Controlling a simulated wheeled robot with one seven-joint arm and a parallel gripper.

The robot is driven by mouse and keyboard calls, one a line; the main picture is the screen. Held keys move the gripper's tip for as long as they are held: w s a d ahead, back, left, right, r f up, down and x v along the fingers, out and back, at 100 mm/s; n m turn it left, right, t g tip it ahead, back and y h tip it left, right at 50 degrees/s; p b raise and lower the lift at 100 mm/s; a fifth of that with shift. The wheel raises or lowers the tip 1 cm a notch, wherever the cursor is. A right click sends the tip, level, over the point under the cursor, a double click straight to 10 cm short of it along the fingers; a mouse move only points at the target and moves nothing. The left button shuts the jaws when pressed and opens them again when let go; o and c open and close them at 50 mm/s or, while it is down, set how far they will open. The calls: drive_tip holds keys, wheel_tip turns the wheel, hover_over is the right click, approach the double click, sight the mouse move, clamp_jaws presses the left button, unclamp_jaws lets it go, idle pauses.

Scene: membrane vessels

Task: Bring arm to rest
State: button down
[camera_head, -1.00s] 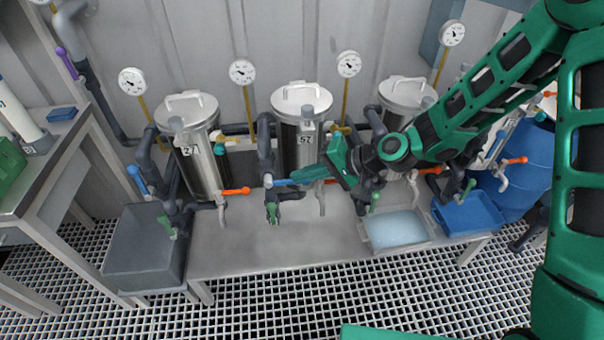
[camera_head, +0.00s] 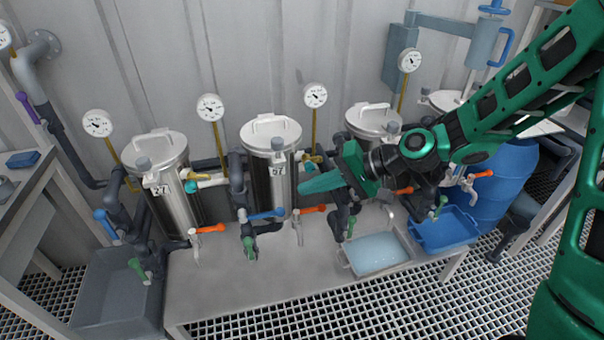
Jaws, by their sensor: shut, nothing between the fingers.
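My gripper (camera_head: 312,184) is at the end of my green arm, in the middle of the view. Its green fingers are together and point left, with nothing held. It hangs in front of the steel vessels, close to the vessel marked 57 (camera_head: 270,185) and above the metal bench (camera_head: 235,290). It appears apart from the blue valve handle (camera_head: 267,214) and the orange handle (camera_head: 311,209) below it, though the depth is hard to tell. My forearm hides part of the piping at the right.
The vessel marked 27 (camera_head: 175,205) stands at the left, another vessel (camera_head: 373,122) at the right. Gauges on thin stems rise behind. A tray of liquid (camera_head: 375,254), a blue tray (camera_head: 446,234), a grey bin (camera_head: 110,295) and a blue barrel (camera_head: 505,180) stand around the bench.

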drive_tip(key=s+d+h, duration=0.3)
drive_tip(key=d+h, duration=0.1)
drive_tip(key=d, duration=1)
drive_tip(key=s+d+h, duration=0.3)
drive_tip(key=d+h, duration=0.2)
drive_tip(key=d, duration=0.9)
drive_tip(key=s+d+r+m+g+h, duration=0.1)
drive_tip(key=s+d+r+m, duration=0.1)
drive_tip(key=s+d, duration=0.5)
drive_tip(key=s+d+r+m+h, duration=0.1)
drive_tip(key=s+d+r+m, duration=0.2)
drive_tip(key=s, duration=0.9)
drive_tip(key=d, duration=0.3)
drive_tip(key=shift+d+r+g, duration=0.25)
drive_tip(key=shift+d+g, duration=0.1)
drive_tip(key=shift+g, duration=0.05)
drive_tip(key=shift+w, duration=0.1)
drive_tip(key=shift+w+f, duration=0.25)
drive_tip(key=shift+w, duration=0.35)
